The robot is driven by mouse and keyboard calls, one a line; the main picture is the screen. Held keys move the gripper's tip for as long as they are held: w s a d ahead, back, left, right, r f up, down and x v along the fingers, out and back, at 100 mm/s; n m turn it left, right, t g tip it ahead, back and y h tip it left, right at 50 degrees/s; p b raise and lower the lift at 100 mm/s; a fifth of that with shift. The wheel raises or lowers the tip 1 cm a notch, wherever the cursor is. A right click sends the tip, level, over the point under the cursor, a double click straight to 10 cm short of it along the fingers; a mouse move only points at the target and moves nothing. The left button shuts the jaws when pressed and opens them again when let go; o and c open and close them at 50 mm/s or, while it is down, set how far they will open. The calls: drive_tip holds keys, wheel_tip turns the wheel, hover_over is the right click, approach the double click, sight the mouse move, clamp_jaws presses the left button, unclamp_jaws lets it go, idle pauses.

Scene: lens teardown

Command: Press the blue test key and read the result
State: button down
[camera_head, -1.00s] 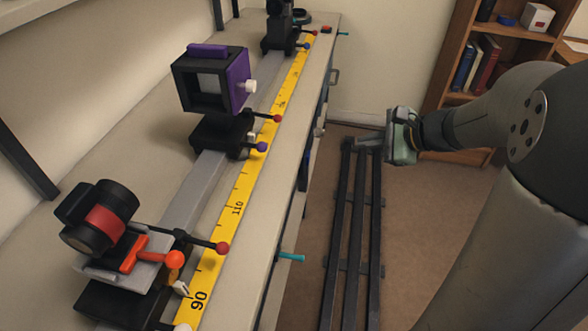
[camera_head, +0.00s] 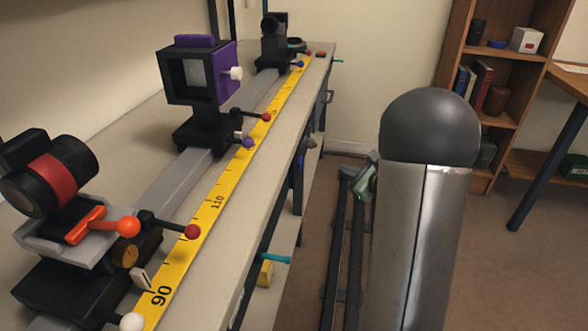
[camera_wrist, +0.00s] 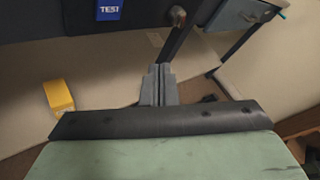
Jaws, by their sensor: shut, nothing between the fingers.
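The blue test key (camera_wrist: 109,9), a square with white "TEST" lettering, shows at the top edge of the wrist view, on the dark bench front; its upper part is cut off. My gripper (camera_wrist: 158,86) is shut and empty. Its fingertips are below and right of the key in that picture, apart from it. In the head view my gripper (camera_head: 347,172) is beside the bench front, partly hidden by my arm. No readable result shows in either view.
A yellow block (camera_head: 266,273) sits low beneath the bench top. A teal handle (camera_head: 277,259) juts from the bench front. The bench top carries a rail with a yellow scale (camera_head: 218,200) and several optical mounts. A bookshelf (camera_head: 457,75) and a desk (camera_head: 573,84) stand at right.

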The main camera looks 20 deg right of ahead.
sight(300, 165)
drive_tip(key=w+a, duration=0.4)
drive_tip(key=a, duration=0.3)
drive_tip(key=shift+w+a, duration=0.3)
idle(2.1)
drive_tip(key=shift+w+a+b, duration=0.2)
drive_tip(key=shift+a+b, duration=0.15)
drive_tip(key=shift+w+a+b, duration=0.2)
drive_tip(key=shift+a+b, duration=0.1)
drive_tip(key=shift+a, duration=0.05)
idle(0.8)
drive_tip(key=shift+d, duration=0.1)
drive_tip(key=shift+s+d, duration=0.4)
drive_tip(key=shift+d, duration=0.2)
